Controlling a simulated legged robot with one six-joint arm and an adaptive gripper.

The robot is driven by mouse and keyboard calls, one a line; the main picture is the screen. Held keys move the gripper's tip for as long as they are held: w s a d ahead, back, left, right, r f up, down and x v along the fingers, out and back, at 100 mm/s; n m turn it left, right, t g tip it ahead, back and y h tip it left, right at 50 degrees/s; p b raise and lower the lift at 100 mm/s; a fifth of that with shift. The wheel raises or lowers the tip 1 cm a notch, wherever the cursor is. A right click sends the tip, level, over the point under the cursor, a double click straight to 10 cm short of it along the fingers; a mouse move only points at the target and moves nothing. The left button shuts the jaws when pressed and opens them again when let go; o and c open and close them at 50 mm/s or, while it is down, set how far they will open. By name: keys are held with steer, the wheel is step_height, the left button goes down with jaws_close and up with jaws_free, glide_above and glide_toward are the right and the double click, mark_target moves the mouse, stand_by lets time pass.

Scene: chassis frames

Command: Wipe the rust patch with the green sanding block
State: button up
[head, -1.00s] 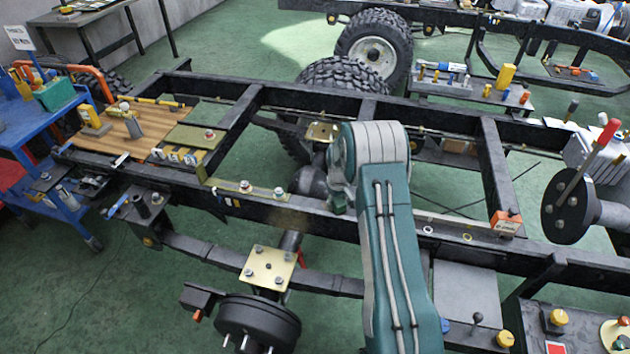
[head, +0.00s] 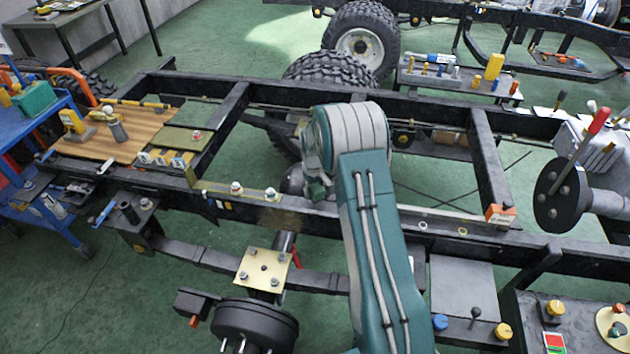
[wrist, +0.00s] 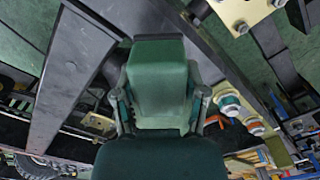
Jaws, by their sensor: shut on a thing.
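The green sanding block (wrist: 160,80) is in the wrist view, held between the two fingers of my gripper (wrist: 161,104). My gripper is shut on it. A faint brownish patch, apparently the rust patch (head: 284,218), shows on the near black chassis rail (head: 330,222), left of my arm. I cannot tell whether the block touches the rail.
White-topped bolts (head: 237,188) stand on the rail left of the patch. A wooden board (head: 130,140) with tools lies farther left. An orange box (head: 500,215) sits on the rail at right. A brass-coloured plate (head: 264,268) with bolts is below the rail.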

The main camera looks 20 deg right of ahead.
steer(key=shift+r, duration=0.5)
steer(key=shift+a+r, duration=0.25)
steer(key=shift+r, duration=0.45)
steer(key=shift+a+r, duration=0.25)
steer(key=shift+r, duration=0.45)
steer(key=shift+d+r, duration=0.1)
steer(key=shift+d, duration=0.25)
steer(key=shift+a, duration=0.15)
